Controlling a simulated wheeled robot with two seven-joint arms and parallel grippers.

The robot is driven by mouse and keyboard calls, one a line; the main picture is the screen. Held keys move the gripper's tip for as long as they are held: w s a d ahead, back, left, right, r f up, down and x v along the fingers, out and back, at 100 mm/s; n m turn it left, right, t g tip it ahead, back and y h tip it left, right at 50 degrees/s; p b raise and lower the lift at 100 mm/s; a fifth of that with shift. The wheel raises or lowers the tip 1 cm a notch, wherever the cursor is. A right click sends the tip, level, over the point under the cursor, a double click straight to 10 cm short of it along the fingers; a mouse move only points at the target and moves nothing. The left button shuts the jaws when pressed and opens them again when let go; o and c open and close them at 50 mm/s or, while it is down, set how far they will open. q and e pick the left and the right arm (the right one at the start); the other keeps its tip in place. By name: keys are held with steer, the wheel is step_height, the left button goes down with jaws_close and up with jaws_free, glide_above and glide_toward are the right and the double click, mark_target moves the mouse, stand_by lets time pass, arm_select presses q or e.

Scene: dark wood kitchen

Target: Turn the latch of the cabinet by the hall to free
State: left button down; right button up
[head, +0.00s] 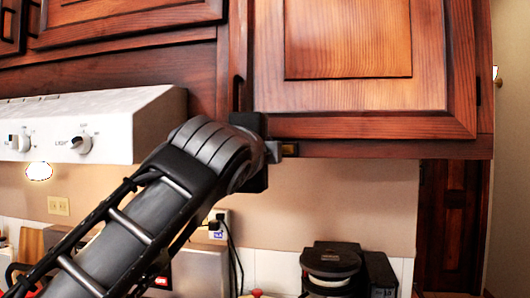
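The wooden cabinet (350,90) at the upper right hangs beside the hall opening. My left arm reaches up from the lower left, and my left gripper (273,151) is at the left side of this piece, touching or very close. The wrist hides most of the gripper, so its opening does not show. Which way the latch is turned cannot be made out. My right gripper is out of view.
A white range hood (90,125) with knobs is left of the cabinet, close to my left arm. A black coffee maker (332,268) stands below on the counter. Wall space under the cabinet is clear. A dark door (452,225) is at the right.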

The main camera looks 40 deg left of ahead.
arm_select(q)
steer(key=shift+f, duration=0.1)
steer(key=c, duration=1.4)
jaws_free()
steer(key=b+v, duration=0.1)
steer(key=v, duration=0.6)
steer(key=shift+s+d, duration=0.2)
steer(key=shift+s, duration=0.15)
